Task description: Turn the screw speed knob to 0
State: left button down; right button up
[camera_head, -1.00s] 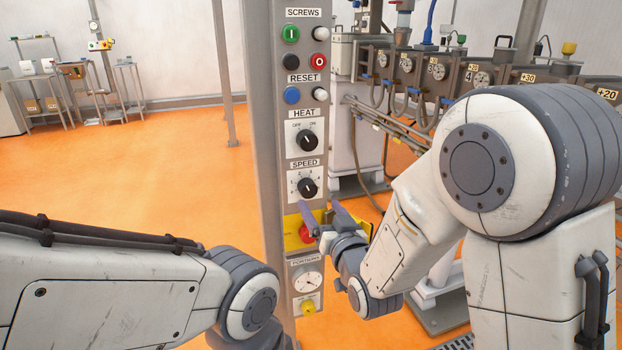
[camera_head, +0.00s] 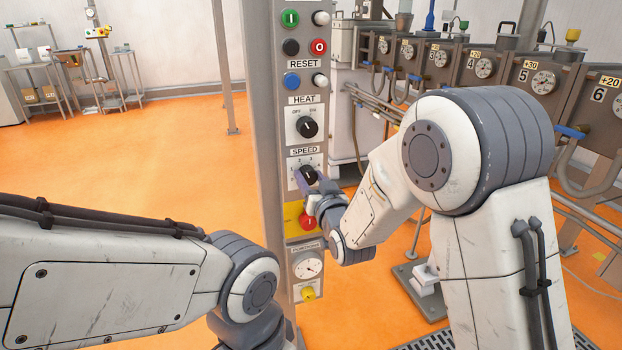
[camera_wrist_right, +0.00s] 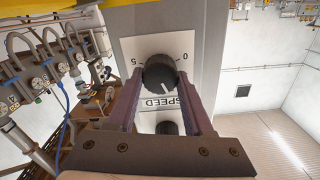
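The black speed knob (camera_head: 307,175) sits on a white plate on the grey control column, under the SPEED label. In the right wrist view the speed knob (camera_wrist_right: 160,75) appears upside down, with 5 to its left and 0 to its right. Its white mark points down toward the SPEED label in that view. My right gripper (camera_head: 312,180) is at the knob, with its fingers (camera_wrist_right: 160,85) open on either side of it. I cannot tell whether they touch it. My left forearm shows at lower left in the head view, but its gripper is not visible.
The black heat knob (camera_head: 307,127) is just above. A red button (camera_head: 308,220) on a yellow plate and a dial (camera_head: 308,267) are below. Several coloured buttons sit higher up. A machine with gauges (camera_head: 543,82) stands right. Orange floor (camera_head: 130,165) is clear at left.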

grip_shut()
jog(key=n+b, duration=0.2)
jog(key=n, duration=0.1)
jog(key=shift+f+n, duration=0.1)
jog(key=shift+n, duration=0.3)
jog(key=n+b, duration=0.2)
jog(key=n, duration=0.2)
jog(key=shift+a+b, duration=0.1)
jog(key=shift+b, duration=0.25)
jog(key=n+b, duration=0.2)
jog(key=n, duration=0.3)
jog(key=n+b, duration=0.1)
jog(key=n, duration=0.4)
jog(key=shift+a, duration=0.1)
jog(key=o, duration=1.3)
grip_release()
jog(key=shift+s, duration=0.1)
